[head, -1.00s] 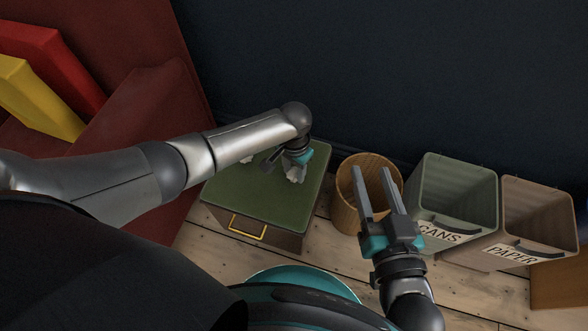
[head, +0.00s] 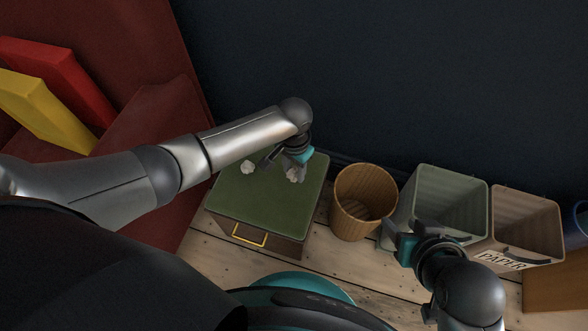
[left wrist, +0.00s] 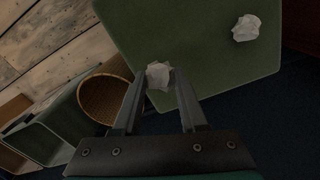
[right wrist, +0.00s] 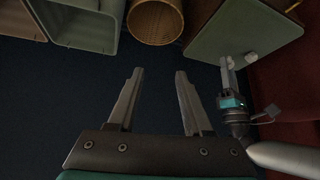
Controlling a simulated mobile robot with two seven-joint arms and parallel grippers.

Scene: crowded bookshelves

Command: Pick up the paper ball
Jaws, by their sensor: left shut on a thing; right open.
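Two crumpled white paper balls are at the green-topped cabinet (head: 265,205). One paper ball (head: 248,167) lies free on the top, and it also shows in the left wrist view (left wrist: 246,28). My right gripper (right wrist: 156,75) is open and empty, in front of the bins.
A round wicker basket (head: 362,202) stands right of the cabinet. A green bin (head: 450,200) and a brown bin labelled PAPER (head: 525,222) stand further right. Red and yellow blocks (head: 45,110) are at the left. A dark wall (head: 400,80) rises behind.

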